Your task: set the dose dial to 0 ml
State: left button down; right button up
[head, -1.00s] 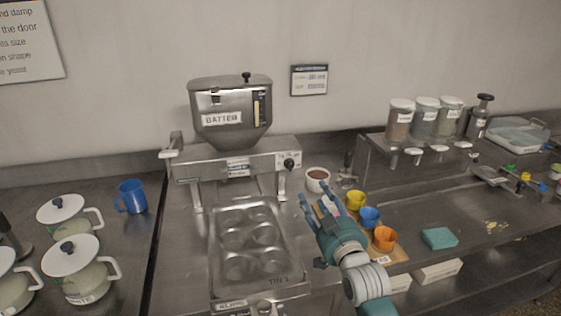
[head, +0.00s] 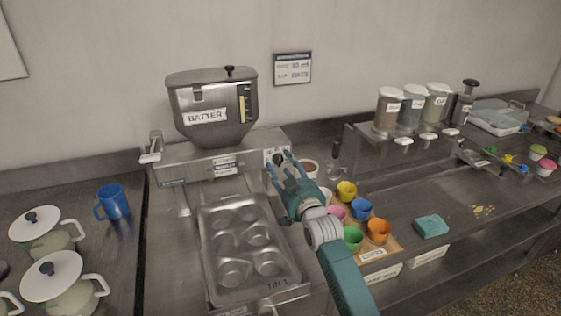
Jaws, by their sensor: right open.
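The dose dial (head: 279,159) is a dark round knob on a pale plate at the right end of the metal batter dispenser (head: 211,108). Its pointer and scale are too small to read. My right gripper (head: 283,170) is open, with its fingers just in front of and below the dial in the picture. I cannot tell whether a finger touches the dial. Nothing shows between the fingers. My left gripper is not in view.
A muffin tin (head: 245,247) lies under the dispenser. Coloured cups (head: 362,208) stand right of my right arm, near a brown-filled bowl (head: 309,168). A blue mug (head: 114,202) and lidded white pots (head: 62,282) are on the left. A teal sponge (head: 430,226) lies right.

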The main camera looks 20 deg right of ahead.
jog(key=shift+w, duration=1)
jog(key=shift+c, duration=1.1)
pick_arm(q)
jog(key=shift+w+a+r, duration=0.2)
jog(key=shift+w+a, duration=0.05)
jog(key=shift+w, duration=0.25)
pick_arm(e)
jog(key=shift+r, duration=0.1)
jog(key=c, duration=0.9)
